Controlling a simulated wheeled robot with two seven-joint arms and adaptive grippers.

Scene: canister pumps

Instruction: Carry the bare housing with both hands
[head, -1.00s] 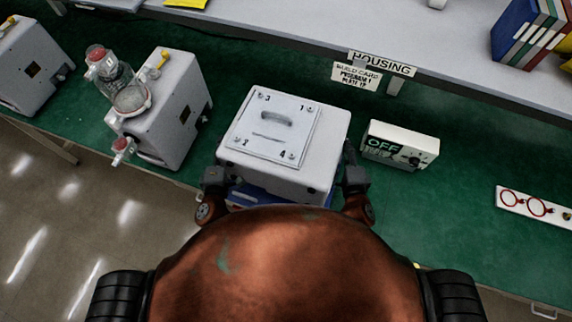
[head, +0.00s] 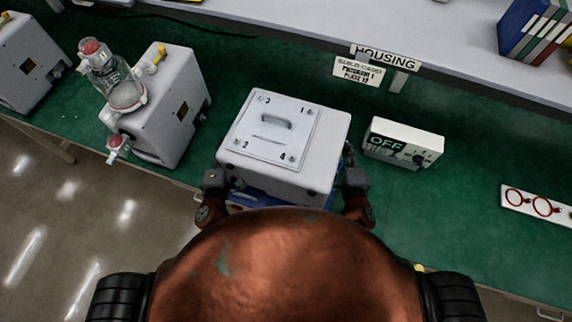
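The bare housing (head: 228,163) is a white box in the middle of the head view. A plate marked 1 to 4 with a grey handle (head: 276,122) lies on its top. My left gripper (head: 217,178) is at the housing's lower left side and my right gripper (head: 350,175) at its lower right side. Both look close against the box. Their fingertips are mostly hidden, so their grip is unclear. Something blue (head: 250,196) shows under the housing's near edge, partly hidden by my body.
A white control box reading OFF (head: 403,143) stands close right of the housing. A pump with a glass jar (head: 172,110) stands to the left. A shelf edge with a HOUSING sign (head: 388,57) is behind. A white strip with red rings (head: 532,203) lies on the green bench at right.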

